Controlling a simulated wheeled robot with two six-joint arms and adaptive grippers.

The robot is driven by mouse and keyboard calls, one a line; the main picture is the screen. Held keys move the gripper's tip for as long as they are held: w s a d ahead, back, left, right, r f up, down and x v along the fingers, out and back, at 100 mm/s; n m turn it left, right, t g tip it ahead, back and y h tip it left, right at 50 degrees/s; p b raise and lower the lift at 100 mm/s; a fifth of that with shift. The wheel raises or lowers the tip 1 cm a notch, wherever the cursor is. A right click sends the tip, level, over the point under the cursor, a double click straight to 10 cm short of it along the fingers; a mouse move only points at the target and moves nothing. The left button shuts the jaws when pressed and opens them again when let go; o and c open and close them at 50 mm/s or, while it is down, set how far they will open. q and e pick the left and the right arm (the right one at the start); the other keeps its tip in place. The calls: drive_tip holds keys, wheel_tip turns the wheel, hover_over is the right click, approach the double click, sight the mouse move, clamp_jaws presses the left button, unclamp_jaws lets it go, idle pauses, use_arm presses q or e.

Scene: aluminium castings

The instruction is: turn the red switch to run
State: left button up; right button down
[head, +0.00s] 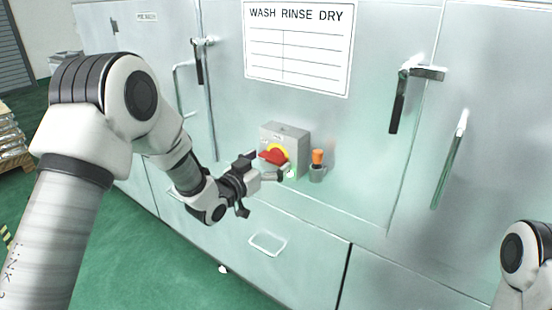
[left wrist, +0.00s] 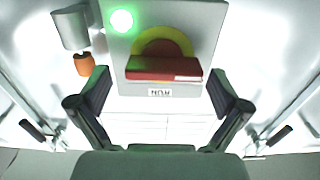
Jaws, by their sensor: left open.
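The red switch (head: 273,156) is a red handle on a yellow disc, on the front of a grey box fixed to the cabinet. In the left wrist view the red handle (left wrist: 163,69) lies crosswise, with a small label (left wrist: 159,92) just beside it that appears upside down and seems to read RUN. A green lamp (left wrist: 121,20) glows on the box. My left gripper (head: 268,168) is open in front of the switch. In the left wrist view its fingers (left wrist: 157,90) stand on either side of the handle, apart from it. My right gripper is out of view.
The cabinet front has a WASH RINSE DRY sign (head: 298,45), several door handles and a low recessed pull (head: 268,243). Green floor (head: 150,255) is open at lower left.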

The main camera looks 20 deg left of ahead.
use_arm(q)
drive_tip(key=shift+w+d, duration=0.2)
drive_tip(key=shift+w, duration=0.4)
drive_tip(key=shift+w+a, duration=0.2)
drive_tip(key=shift+d, duration=0.1)
drive_tip(key=shift+c, duration=0.7)
drive_tip(key=c, duration=0.9)
drive_tip(key=shift+c, duration=0.2)
